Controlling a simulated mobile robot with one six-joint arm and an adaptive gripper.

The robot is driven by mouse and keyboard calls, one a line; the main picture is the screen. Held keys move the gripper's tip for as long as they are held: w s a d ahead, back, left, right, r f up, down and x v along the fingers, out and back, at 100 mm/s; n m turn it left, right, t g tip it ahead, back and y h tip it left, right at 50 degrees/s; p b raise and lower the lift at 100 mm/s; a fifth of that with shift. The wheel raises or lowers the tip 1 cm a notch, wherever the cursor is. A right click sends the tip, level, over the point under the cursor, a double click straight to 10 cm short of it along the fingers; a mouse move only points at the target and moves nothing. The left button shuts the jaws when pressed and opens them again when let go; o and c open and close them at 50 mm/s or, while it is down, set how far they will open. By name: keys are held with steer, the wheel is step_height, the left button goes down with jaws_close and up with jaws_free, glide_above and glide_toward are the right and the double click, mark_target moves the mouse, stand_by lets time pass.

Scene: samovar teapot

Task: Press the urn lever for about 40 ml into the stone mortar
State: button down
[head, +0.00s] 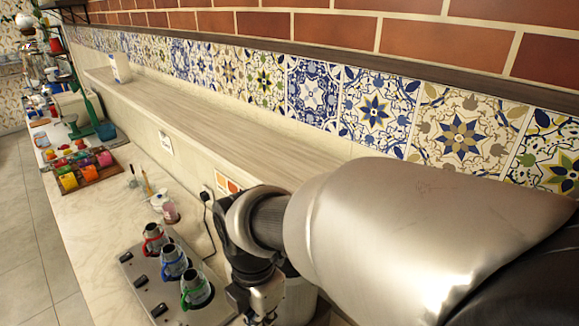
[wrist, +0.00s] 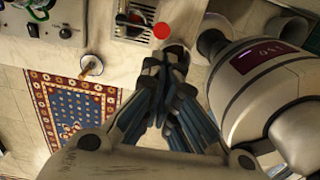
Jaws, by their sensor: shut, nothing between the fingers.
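The silver urn (wrist: 240,95) stands at the right of the wrist view, with a dark red display panel on its side. In the head view my arm hides most of it. My gripper (wrist: 172,62) has its dark fingers together, beside the urn, with nothing seen between them. A red round spot (wrist: 161,30) shows just beyond the fingertips; I cannot tell whether it is the lever's knob. A greyish rounded shape meets the fingertips from behind and is mostly hidden. I cannot identify the stone mortar with certainty.
A metal plate unit (head: 180,285) with several small pots stands left of my arm in the head view. A patterned mat (wrist: 72,115) lies left of the fingers in the wrist view. A small round cup-like item (wrist: 92,65) sits near its edge. A wall shelf (head: 225,115) runs behind.

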step_height(320, 180, down, 14)
steer(key=b, duration=0.3)
stand_by(0.4)
